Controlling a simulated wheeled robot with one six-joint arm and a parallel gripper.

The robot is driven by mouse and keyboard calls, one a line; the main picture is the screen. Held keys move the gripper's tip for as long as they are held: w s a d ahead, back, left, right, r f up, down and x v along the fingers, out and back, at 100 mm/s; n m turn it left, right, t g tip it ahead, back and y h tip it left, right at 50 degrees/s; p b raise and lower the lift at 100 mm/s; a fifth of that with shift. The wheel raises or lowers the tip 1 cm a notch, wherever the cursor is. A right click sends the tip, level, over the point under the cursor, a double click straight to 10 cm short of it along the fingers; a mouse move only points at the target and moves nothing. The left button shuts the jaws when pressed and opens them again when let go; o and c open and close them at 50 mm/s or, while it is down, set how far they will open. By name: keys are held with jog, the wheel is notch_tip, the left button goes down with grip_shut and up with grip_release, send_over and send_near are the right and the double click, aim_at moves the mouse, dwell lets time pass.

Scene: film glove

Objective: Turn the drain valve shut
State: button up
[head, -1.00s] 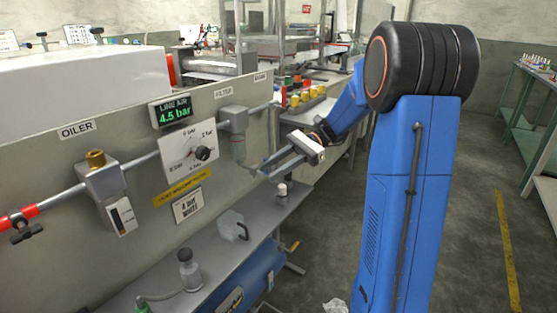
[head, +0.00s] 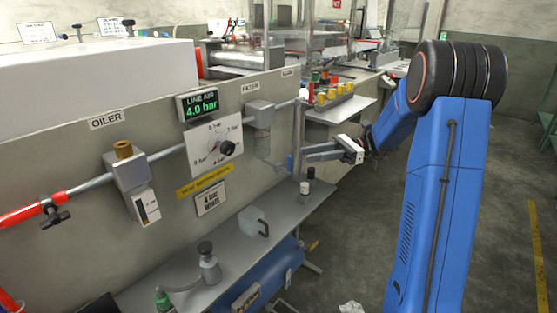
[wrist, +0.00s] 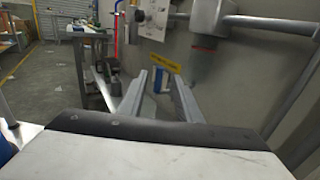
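The filter (head: 260,113) hangs on the air line at the panel's right end, with a clear bowl (head: 266,143) below it. In the wrist view the filter head (wrist: 209,18) and its dark, see-through bowl (wrist: 203,62) are at the upper right. I cannot make out the drain valve clearly; a small blue upright piece (head: 290,163) shows below and right of the bowl. My gripper (head: 303,157) is right of the bowl, apart from it. In the wrist view its two fingers (wrist: 160,88) are spread with nothing held between them.
The pressure display (head: 198,105) reads 4.0 bar above a regulator knob (head: 227,148). Below, a shelf (head: 290,215) carries a grey jug (head: 253,222) and small bottles. A blue tank (head: 268,275) lies underneath. The floor to the right is open.

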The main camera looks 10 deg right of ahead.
jog(key=a, duration=1.1)
jog(key=shift+s+a, duration=0.25)
jog(key=shift+a, duration=0.05)
grip_shut()
